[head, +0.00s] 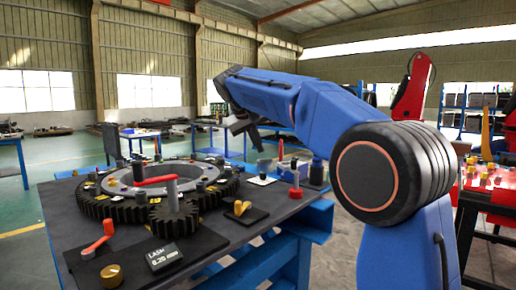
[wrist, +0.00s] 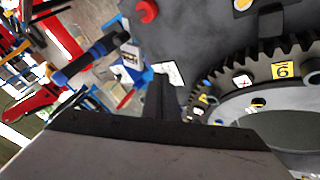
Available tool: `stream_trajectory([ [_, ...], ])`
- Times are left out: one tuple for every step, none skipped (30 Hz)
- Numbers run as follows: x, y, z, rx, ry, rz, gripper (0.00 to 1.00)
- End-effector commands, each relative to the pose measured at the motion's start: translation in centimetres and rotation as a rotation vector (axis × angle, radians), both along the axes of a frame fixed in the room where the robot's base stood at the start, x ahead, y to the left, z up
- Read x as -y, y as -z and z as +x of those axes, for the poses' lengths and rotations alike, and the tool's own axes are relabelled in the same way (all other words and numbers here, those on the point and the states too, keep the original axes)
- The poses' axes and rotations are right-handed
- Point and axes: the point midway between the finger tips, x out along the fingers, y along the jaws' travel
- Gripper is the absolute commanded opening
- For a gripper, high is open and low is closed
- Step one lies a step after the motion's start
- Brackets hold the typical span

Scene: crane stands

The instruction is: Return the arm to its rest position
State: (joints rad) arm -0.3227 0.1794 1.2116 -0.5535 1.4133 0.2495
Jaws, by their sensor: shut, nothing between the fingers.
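My blue arm (head: 320,110) reaches up and to the left over the far side of a dark workbench (head: 225,235). My gripper (head: 246,132) hangs from its end above the bench's far edge and is partly hidden by the arm. In the wrist view my gripper (wrist: 160,82) shows as a narrow dark shape with its fingers together and nothing held. A large toothed ring (head: 125,205) lies on the bench, below and left of my gripper. Its teeth and numbered tags also show in the wrist view (wrist: 262,72).
A red crank handle (head: 156,181) stands over the ring. A LASH display (head: 163,258), a brass knob (head: 111,275) and a red lever (head: 100,241) sit at the front left. A dark bottle (head: 317,170) stands at the bench's right. A red-topped table (head: 490,190) stands further right.

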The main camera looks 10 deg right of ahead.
Motion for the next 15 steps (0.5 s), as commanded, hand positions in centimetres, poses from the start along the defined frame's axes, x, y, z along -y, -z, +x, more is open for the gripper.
stream_trajectory([
  [0.1, 0.0, -0.1, 0.0, 0.0, 0.001, 0.0],
  [0.1, 0.0, -0.2, 0.0, -0.001, 0.002, 0.0],
  [0.3, 0.0, -0.5, -0.002, -0.001, 0.004, 0.0],
  [0.5, 0.1, -0.8, -0.003, -0.002, 0.006, 0.0],
  [0.8, 0.2, -1.2, -0.006, -0.004, 0.01, 0.0],
  [1.2, 0.3, -2.0, -0.009, -0.006, 0.014, 0.0],
  [1.6, 0.5, -2.7, -0.012, -0.008, 0.021, 0.0],
  [1.9, 0.7, -3.4, -0.015, -0.012, 0.028, 0.0],
  [2.5, 1.0, -4.5, -0.02, -0.016, 0.036, 0.0],
  [2.9, 1.3, -5.4, -0.024, -0.018, 0.044, 0.0],
  [3.3, 1.7, -6.3, -0.03, -0.021, 0.052, 0.0],
  [3.9, 2.1, -7.5, -0.034, -0.027, 0.062, 0.0],
  [4.2, 2.5, -8.5, -0.038, -0.029, 0.07, 0.0],
  [4.6, 2.9, -9.4, -0.043, -0.032, 0.078, 0.0],
  [5.1, 3.4, -10.7, -0.046, -0.035, 0.089, 0.0],
])
